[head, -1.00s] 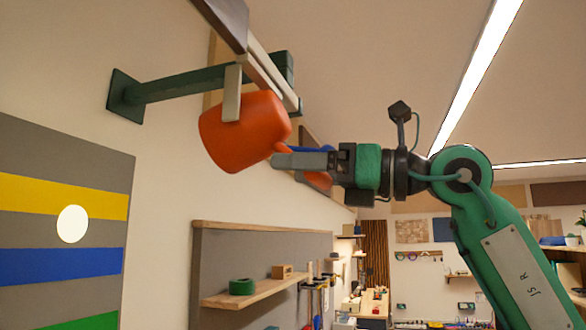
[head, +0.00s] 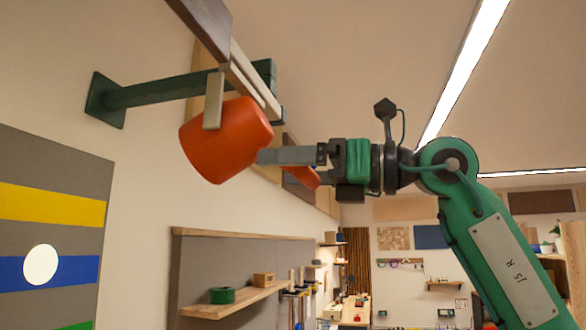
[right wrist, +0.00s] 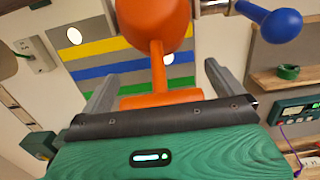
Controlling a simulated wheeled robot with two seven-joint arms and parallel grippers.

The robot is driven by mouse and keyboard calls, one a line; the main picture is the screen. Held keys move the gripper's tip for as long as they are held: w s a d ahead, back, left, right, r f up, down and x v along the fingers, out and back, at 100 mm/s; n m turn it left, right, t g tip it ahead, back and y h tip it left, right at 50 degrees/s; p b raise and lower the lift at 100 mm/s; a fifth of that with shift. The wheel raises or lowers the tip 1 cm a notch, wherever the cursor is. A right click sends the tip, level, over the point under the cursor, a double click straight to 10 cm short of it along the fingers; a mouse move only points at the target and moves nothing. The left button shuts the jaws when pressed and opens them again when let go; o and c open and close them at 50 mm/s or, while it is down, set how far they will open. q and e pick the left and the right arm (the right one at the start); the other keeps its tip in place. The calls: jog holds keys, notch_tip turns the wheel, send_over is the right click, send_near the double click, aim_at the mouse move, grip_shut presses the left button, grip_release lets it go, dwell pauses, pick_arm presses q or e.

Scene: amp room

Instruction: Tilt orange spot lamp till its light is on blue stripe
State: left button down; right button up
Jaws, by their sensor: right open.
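The orange spot lamp (head: 222,142) hangs from a green wall arm (head: 160,92), its shade tilted toward the striped board at left. Its round white light spot (head: 41,264) lies mostly on the blue stripe (head: 80,270), with its upper edge on the grey band above. The right wrist view shows the lamp (right wrist: 152,18) and its orange T-shaped handle (right wrist: 158,65). My right gripper (right wrist: 163,88) is open, with one finger on either side of the handle and gaps visible. In the head view my right gripper (head: 275,157) is just right of the shade. My left gripper is not in view.
A yellow stripe (head: 60,205) lies above the blue one, a green stripe (head: 78,326) below. A wall shelf (head: 235,300) holds a green roll (head: 221,295). There is free space right of the lamp, above my arm.

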jog(key=shift+s+d+f+b, duration=0.15)
jog(key=shift+d+b, duration=0.15)
jog(key=shift+d, duration=0.15)
jog(key=b+v, duration=0.4)
jog(key=v, duration=0.9)
jog(key=shift+b, duration=0.35)
